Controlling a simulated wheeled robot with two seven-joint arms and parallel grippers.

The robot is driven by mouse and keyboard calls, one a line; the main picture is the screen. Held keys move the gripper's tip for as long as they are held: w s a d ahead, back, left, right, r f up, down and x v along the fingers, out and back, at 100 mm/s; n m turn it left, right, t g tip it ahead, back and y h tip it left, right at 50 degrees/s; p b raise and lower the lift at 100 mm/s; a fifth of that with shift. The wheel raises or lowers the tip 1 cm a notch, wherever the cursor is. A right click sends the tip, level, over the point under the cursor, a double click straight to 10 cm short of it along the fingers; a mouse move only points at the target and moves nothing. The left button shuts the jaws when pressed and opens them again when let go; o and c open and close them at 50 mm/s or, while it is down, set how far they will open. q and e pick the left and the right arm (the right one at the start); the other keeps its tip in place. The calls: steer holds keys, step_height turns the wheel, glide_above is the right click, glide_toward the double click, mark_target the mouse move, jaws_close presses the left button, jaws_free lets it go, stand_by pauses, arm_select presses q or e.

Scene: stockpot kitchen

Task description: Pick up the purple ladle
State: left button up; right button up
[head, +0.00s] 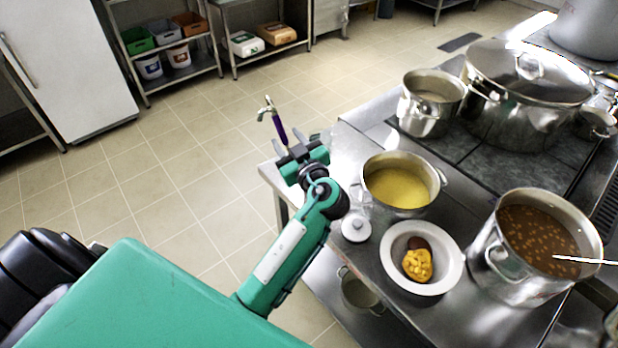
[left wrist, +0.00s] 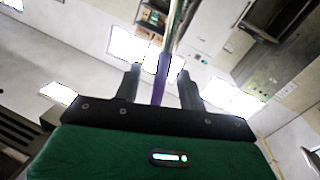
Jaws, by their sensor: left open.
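The purple ladle (head: 278,127) shows in the head view beyond the table's left corner, with its metal end up and its lower part hidden by my gripper. My left gripper (head: 290,148) is open around its purple handle. In the left wrist view the purple handle (left wrist: 160,86) stands between the two dark fingers of the left gripper (left wrist: 159,88), with a gap on each side. I cannot tell what supports the ladle. My right gripper is not in view.
A large lidded stockpot (head: 520,110) stands behind. Open tiled floor lies left of the table.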

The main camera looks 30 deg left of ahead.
arm_select(q)
steer(key=p+x, duration=0.2)
steer(key=x, duration=0.2)
steer(key=shift+s+a+r+p, duration=0.2)
steer(key=shift+r+p, duration=0.1)
steer(key=shift+p, duration=0.1)
steer(key=shift+w+a+f, duration=0.15)
steer(key=shift+w+a, duration=0.05)
jaws_close()
